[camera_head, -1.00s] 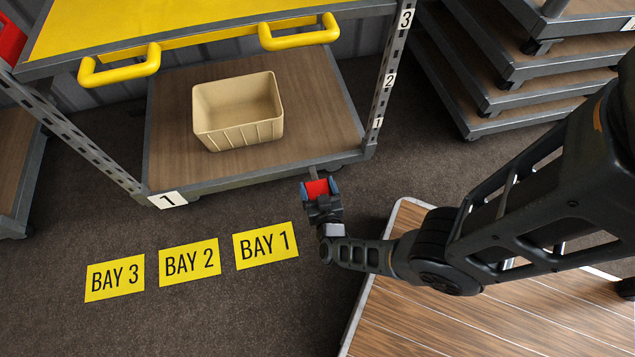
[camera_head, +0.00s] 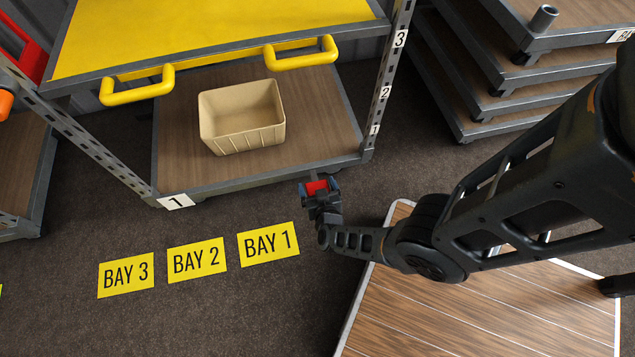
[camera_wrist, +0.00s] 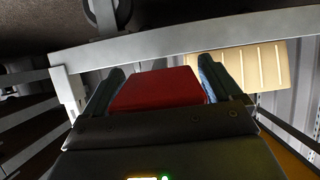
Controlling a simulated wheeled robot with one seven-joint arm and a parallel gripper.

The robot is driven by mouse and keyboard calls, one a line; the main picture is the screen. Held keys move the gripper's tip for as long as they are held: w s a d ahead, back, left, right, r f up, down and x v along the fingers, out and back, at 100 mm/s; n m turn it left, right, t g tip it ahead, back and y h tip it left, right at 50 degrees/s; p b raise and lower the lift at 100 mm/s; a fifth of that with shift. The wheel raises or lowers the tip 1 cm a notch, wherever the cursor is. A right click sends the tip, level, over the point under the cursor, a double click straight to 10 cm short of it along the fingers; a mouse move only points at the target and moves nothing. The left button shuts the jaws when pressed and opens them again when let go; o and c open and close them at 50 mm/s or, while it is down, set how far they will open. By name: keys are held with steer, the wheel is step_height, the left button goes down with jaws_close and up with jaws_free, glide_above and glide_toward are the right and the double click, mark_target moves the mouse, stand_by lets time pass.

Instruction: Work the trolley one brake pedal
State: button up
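Trolley one (camera_head: 253,185) has a yellow top, a wooden lower deck and a white label 1 (camera_head: 176,201) at its front left corner. Its red brake pedal (camera_head: 317,187) sticks out on a grey stem near the front right corner. In the wrist view the red pedal (camera_wrist: 158,88) fills the space between my two blue-padded fingers. My gripper (camera_head: 318,190) points at the trolley and is shut on the pedal, with one finger on each side. The far part of the stem is hidden.
A beige bin (camera_head: 242,118) stands on the lower deck. Yellow handles (camera_head: 138,86) overhang the front. Yellow BAY 1 (camera_head: 268,241), BAY 2 and BAY 3 floor markers lie before the trolley. Stacked dollies (camera_head: 500,75) stand at right. The floor between trolley and markers is clear.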

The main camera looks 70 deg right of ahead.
steer(key=shift+o, duration=0.7)
steer(key=p+v, duration=0.4)
steer(key=v, duration=0.3)
steer(key=shift+s+a, duration=0.25)
steer(key=shift+a, duration=0.05)
steer(key=shift+r, duration=0.15)
